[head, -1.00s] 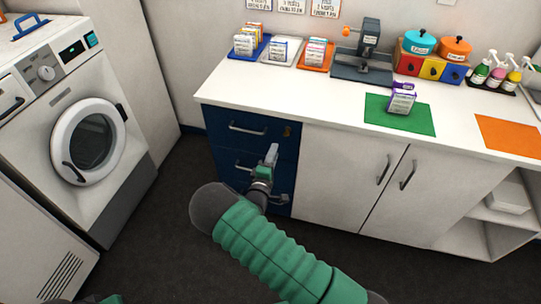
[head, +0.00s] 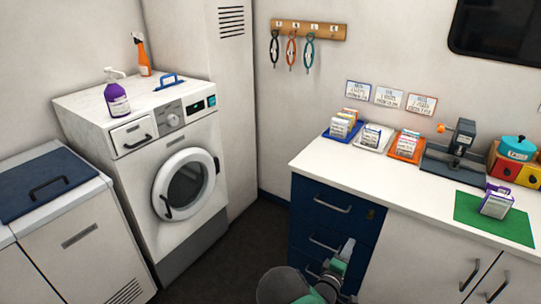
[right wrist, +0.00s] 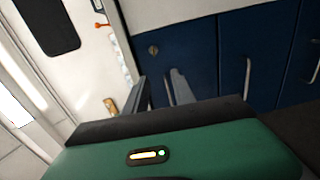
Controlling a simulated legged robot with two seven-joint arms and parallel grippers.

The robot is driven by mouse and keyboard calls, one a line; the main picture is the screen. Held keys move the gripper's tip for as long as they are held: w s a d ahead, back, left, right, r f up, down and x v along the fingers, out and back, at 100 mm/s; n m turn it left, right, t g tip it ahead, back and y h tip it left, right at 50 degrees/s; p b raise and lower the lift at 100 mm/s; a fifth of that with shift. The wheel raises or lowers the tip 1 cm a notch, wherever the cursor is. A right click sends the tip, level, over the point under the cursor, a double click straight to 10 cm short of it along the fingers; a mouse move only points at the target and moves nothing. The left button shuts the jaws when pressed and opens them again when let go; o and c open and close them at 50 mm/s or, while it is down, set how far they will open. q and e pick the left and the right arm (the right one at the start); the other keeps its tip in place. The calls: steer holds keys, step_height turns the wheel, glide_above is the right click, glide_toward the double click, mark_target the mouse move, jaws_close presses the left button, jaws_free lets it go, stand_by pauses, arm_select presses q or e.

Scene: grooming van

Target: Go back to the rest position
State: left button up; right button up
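My right gripper (head: 343,252) is low in front of the blue drawers (head: 322,215) at the counter's left end. In the right wrist view its two fingers (right wrist: 162,90) stand apart with nothing between them, and the blue drawer fronts (right wrist: 230,50) lie beyond. The green and dark grey arm shows at the bottom of the head view. My left gripper is not in view.
The white counter (head: 395,186) holds trays of packets, a grey press (head: 455,155) and a green mat (head: 480,222) with a packet (head: 497,203). A washer (head: 160,170) stands left. Dark floor (head: 225,270) lies clear between.

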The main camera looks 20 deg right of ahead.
steer(key=s+a+r+m+g+y+p, duration=0.2)
steer(key=s+a+r+m+y+p, duration=0.1)
steer(key=a+y, duration=0.3)
steer(key=s+a+r+m+g+y+p, duration=0.2)
steer(key=a+r+m+y, duration=0.15)
steer(key=a, duration=0.45)
steer(key=s+a+r+g+y+p, duration=0.1)
steer(key=s+a+r, duration=0.3)
steer(key=s, duration=0.5)
steer(key=s+a+r+m+g+y+p, duration=0.1)
steer(key=s+a+r+g, duration=0.3)
steer(key=s, duration=0.6)
steer(key=shift+a+y+p, duration=0.15)
steer(key=shift+y+p, duration=0.6)
steer(key=shift+y, duration=0.1)
steer(key=shift+r+m, duration=0.1)
steer(key=shift+m, duration=0.15)
